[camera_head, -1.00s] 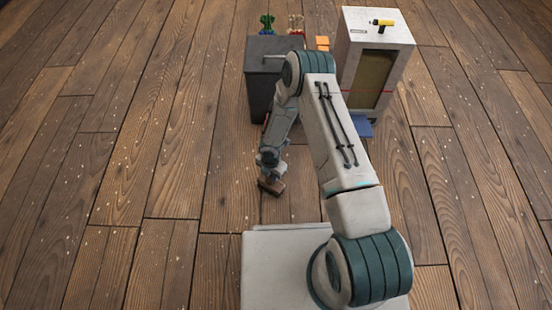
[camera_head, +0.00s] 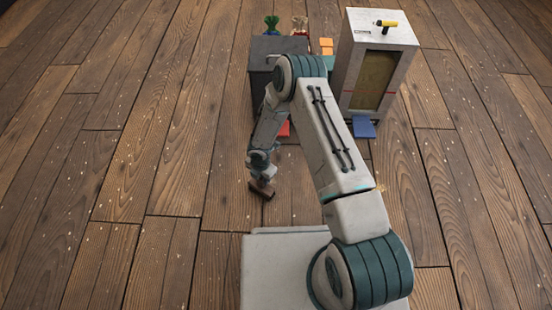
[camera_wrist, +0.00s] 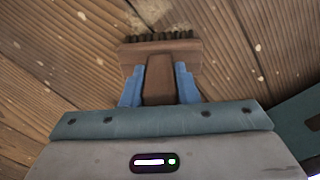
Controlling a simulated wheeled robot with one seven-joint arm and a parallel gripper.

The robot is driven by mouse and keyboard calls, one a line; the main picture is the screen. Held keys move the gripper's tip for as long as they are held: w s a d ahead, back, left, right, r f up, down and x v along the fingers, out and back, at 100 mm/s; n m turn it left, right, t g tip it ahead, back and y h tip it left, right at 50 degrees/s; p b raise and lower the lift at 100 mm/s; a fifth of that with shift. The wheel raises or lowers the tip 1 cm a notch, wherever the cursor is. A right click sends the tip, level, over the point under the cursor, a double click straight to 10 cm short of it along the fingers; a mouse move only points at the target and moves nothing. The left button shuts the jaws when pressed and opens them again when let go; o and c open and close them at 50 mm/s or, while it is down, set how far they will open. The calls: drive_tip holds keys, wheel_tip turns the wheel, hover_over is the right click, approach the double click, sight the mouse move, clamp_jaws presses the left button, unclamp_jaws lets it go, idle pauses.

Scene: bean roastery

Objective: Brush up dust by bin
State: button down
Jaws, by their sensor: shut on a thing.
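A brown wooden brush (camera_wrist: 160,52) with dark bristles is in my gripper (camera_wrist: 159,85); the blue fingers are shut on its handle from both sides. Pale specks of dust are scattered on the floor, and a dusty patch (camera_wrist: 160,12) shows just past the bristles in the wrist view.
A white cabinet (camera_head: 393,40) with a yellow-and-black tool (camera_head: 385,24) on top stands right of the bin. A blue piece (camera_head: 364,128) lies at its foot, and a red thing (camera_head: 284,129) by the bin. Orange blocks (camera_head: 326,46) are behind.

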drive_tip(key=shift+a, duration=0.45)
drive_tip(key=shift+a+f, duration=0.1)
drive_tip(key=shift+a, duration=0.3)
wheel_tip(320, 180, up, 3)
drive_tip(key=shift+f+p, duration=0.1)
drive_tip(key=shift+p, duration=0.45)
drive_tip(key=shift+r+p, duration=1.95)
drive_tip(key=shift+r, duration=0.85)
drive_tip(key=shift+w, duration=0.1)
